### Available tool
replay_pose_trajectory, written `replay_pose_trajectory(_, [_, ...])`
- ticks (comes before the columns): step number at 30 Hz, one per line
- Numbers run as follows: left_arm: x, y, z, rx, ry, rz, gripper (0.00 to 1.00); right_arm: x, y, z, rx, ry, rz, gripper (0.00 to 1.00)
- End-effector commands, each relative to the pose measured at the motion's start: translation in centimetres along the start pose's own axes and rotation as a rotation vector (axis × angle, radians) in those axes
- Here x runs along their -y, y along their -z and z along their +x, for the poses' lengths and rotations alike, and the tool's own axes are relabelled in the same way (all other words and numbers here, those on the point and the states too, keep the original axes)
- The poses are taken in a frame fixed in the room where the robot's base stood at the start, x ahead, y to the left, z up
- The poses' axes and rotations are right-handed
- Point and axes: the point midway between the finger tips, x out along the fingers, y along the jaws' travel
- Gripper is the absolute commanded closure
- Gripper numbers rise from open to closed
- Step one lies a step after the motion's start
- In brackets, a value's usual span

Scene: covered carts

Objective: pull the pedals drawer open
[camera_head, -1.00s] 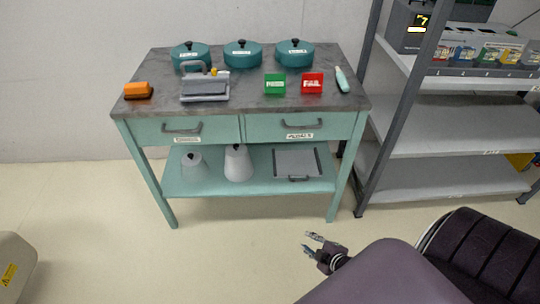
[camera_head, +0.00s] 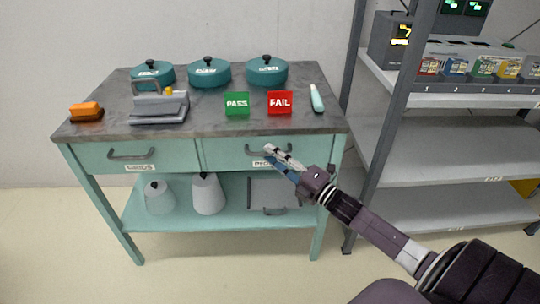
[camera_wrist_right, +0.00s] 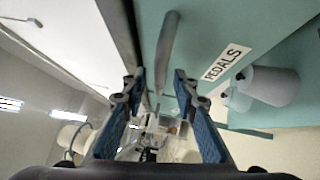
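The pedals drawer (camera_head: 222,153) is the right one of two mint-green drawers under the grey worktop, and it looks shut. Its grey bar handle (camera_head: 251,149) is partly hidden behind my right gripper (camera_head: 268,154). Its label shows only in part in the head view but reads PEDALS (camera_wrist_right: 222,62) in the right wrist view. There the handle (camera_wrist_right: 168,45) lies ahead of and between the two blue-padded fingers of my right gripper (camera_wrist_right: 155,92). The fingers are open and empty; contact with the handle cannot be told. My left gripper is not in view.
The left drawer (camera_head: 90,160) looks shut. Teal pots (camera_head: 209,72), a green PASS sign (camera_head: 237,104) and a red FAIL sign (camera_head: 280,102) stand on the top. A grey shelf rack (camera_head: 420,140) stands close on the right. Floor in front is clear.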

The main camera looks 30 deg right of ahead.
Motion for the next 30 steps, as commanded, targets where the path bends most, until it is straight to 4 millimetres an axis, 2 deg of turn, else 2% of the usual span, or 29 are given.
replay_pose_trajectory(6, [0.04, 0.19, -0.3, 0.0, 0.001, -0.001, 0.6, 0.01, -0.02, 1.36, 0.001, 0.001, 0.001, 0.73])
replay_pose_trajectory(14, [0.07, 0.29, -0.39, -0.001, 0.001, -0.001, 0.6, 0.04, -0.02, 1.42, 0.001, 0.001, 0.001, 0.73])
replay_pose_trajectory(21, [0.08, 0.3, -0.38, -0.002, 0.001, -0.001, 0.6, 0.04, -0.01, 1.4, 0.001, 0.001, 0.001, 0.99])
replay_pose_trajectory(30, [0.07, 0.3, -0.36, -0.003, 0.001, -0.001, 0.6, 0.07, 0.0, 1.39, 0.001, 0.002, 0.001, 1.0])
